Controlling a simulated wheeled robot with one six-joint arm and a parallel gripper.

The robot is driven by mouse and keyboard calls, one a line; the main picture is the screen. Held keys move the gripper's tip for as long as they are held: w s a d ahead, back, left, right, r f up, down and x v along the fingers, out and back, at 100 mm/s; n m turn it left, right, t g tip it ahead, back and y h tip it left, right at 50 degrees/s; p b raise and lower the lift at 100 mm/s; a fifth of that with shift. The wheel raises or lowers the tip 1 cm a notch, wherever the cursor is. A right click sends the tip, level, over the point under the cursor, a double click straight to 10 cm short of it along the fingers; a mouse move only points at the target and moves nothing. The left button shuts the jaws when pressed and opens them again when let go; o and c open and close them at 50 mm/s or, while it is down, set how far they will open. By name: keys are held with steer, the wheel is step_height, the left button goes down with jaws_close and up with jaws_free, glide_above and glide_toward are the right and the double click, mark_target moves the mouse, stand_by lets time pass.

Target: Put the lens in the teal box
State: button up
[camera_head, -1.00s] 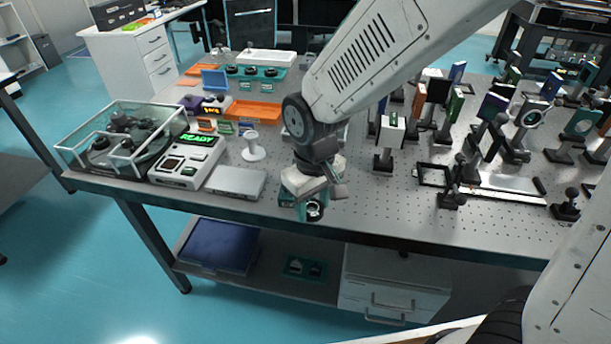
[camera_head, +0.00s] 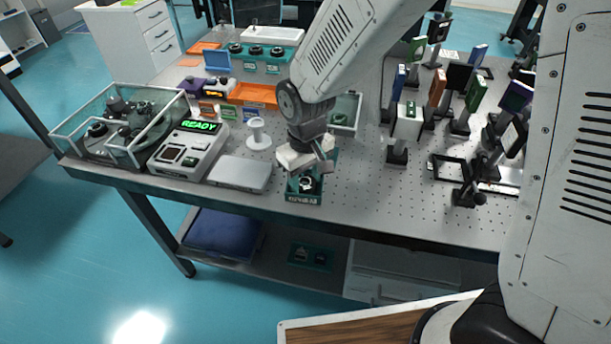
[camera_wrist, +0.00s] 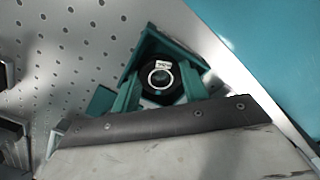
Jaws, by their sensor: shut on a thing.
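The lens (camera_wrist: 162,76), a dark ring with a glass centre and a small pale label, shows in the wrist view. It also shows as a small dark round piece (camera_head: 306,183) in the head view. My gripper (camera_head: 308,174) is shut on it, near the table's front edge. The teal box (camera_head: 303,198), with a label on its front, is directly below my gripper. Its teal wall (camera_wrist: 148,42) surrounds the lens in the wrist view. I cannot tell whether the lens touches the floor of the box. My gripper hides part of the box.
A silver flat case (camera_head: 240,173) and a white stand (camera_head: 259,135) are to the left. The device reading READY (camera_head: 188,150) and a clear-walled case (camera_head: 120,125) are farther left. Mounted optics (camera_head: 404,130) stand to the right. Perforated tabletop (camera_head: 365,185) lies bare between.

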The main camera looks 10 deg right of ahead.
mark_target(306, 182)
steer(key=o, duration=0.8)
steer(key=shift+c, duration=0.2)
step_height(306, 182, up, 12)
steer(key=s+d+r+m, duration=0.2)
steer(key=s+d+r, duration=0.2)
steer(key=d, duration=0.3)
steer(key=s+d+r+m, duration=0.1)
steer(key=s+d+r, duration=0.3)
steer(key=d, duration=0.2)
steer(key=s+d+m+t, duration=0.1)
steer(key=s+d+m, duration=0.2)
steer(key=s+d, duration=0.4)
steer(key=s+r, duration=0.1)
steer(key=s, duration=0.3)
steer(key=shift+s+d, duration=0.35)
